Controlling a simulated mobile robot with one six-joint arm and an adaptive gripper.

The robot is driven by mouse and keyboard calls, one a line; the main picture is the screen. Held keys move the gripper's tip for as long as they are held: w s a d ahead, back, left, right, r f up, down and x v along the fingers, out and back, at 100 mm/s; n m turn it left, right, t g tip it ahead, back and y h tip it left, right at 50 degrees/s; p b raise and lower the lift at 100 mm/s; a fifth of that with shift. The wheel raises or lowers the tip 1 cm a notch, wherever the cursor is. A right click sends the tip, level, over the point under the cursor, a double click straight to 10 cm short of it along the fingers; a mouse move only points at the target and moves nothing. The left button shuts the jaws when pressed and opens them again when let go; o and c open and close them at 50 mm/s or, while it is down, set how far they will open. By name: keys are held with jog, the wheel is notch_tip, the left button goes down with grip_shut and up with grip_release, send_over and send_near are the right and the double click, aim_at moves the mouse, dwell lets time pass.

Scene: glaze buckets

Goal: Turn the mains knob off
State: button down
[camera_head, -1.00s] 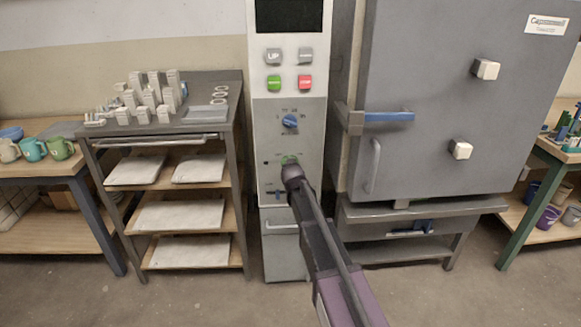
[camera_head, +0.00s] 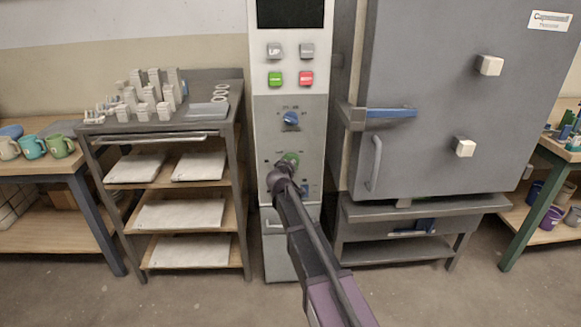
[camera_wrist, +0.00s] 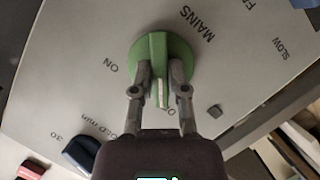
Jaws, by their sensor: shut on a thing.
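The green mains knob (camera_head: 291,158) is on the lower part of the pale control panel (camera_head: 263,150). In the wrist view the green knob (camera_wrist: 176,51) has a raised ridge with a white mark at its lower end, pointing down beside a partly hidden label starting with "O". "ON" is printed left of the knob and "MAINS" to its upper right. My gripper (camera_wrist: 162,88) is shut on the ridge, with one finger on each side. In the head view my gripper (camera_head: 283,178) is at the knob's lower left, and its fingers are hard to make out.
A blue knob (camera_head: 290,118) sits above on the panel, below the green button (camera_head: 275,79) and red button (camera_head: 306,78). The kiln door (camera_head: 425,150) is at the right, and a shelf rack (camera_head: 237,130) at the left.

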dwell(0.3)
jog(key=c, duration=0.6)
grip_release()
jog(key=shift+c, duration=0.2)
